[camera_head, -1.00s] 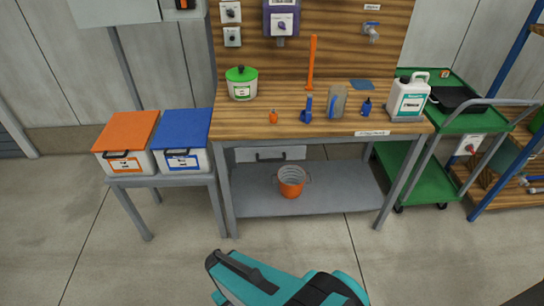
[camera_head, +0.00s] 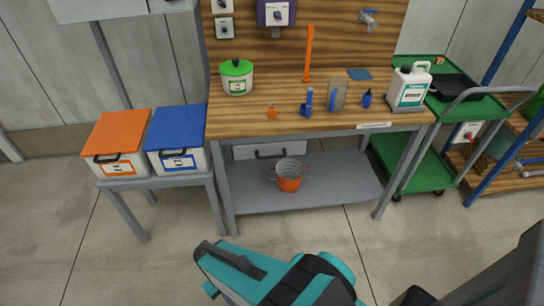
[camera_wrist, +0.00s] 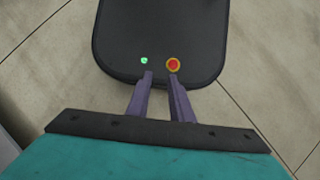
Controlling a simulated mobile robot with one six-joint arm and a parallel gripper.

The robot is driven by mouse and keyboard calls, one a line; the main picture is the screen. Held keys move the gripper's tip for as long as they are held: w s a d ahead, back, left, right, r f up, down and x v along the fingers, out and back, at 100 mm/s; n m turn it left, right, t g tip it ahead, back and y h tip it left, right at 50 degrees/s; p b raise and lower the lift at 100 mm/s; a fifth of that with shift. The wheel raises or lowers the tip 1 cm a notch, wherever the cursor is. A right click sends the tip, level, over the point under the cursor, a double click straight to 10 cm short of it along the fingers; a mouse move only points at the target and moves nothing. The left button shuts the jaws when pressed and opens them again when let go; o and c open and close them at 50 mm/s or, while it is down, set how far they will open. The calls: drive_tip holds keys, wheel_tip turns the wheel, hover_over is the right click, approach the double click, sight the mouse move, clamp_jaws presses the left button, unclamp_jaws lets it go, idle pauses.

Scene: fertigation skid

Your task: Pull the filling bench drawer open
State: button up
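The filling bench (camera_head: 225,118) has a wooden top and grey legs. Its drawer (camera_head: 240,153) is a pale front with a dark bar handle (camera_head: 270,154), under the left part of the top; it looks shut. My gripper shows in the wrist view (camera_wrist: 160,80) as two purple-grey fingers with a gap between them, open and empty. It points down over my own dark base, away from the drawer. In the head view, my teal and black arm is at the bottom, in front of the bench; the fingertips cannot be made out there.
An orange bucket (camera_head: 290,182) stands on the lower shelf (camera_head: 335,178). The bench top holds a green-lidded pot (camera_head: 237,85), a white jug (camera_head: 411,92) and small items. Lidded bins (camera_head: 175,160) stand at left, a green cart (camera_head: 430,172) at right. The floor in front is clear.

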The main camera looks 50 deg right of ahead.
drive_tip(key=shift+w, duration=0.1)
drive_tip(key=w+d+r+m+t+y, duration=0.1)
drive_tip(key=w+d+m+y, duration=0.25)
drive_tip(key=w, duration=0.25)
drive_tip(key=w+d+r+m+t+y, duration=0.1)
drive_tip(key=w+d+m+t+y, duration=0.1)
drive_tip(key=w+m+y, duration=0.3)
drive_tip(key=w+d+r+m+t+y, duration=0.1)
drive_tip(key=w+d+r+m+t, duration=0.2)
drive_tip(key=d, duration=0.4)
drive_tip(key=w+d+r+m+t, duration=0.1)
drive_tip(key=w+d+r+t, duration=0.15)
drive_tip(key=w+d, duration=0.4)
drive_tip(key=m+t+h+b, duration=0.2)
drive_tip(key=m+t, duration=0.4)
drive_tip(key=t, duration=0.5)
approach(277, 157)
drive_tip(key=shift+s+d+r+y, duration=0.25)
drive_tip(key=shift+s+d, duration=0.25)
drive_tip(key=shift+d, duration=0.05)
drive_tip(key=shift+w+p, duration=0.1)
drive_tip(key=shift+p, duration=0.2)
drive_tip(key=p+x, duration=0.2)
drive_tip(key=x, duration=0.4)
drive_tip(key=p+x, duration=0.2)
drive_tip(key=x, duration=0.5)
drive_tip(key=shift+w+a+f, duration=0.15)
drive_tip(key=shift+a+f, duration=0.1)
drive_tip(key=shift+f, duration=0.05)
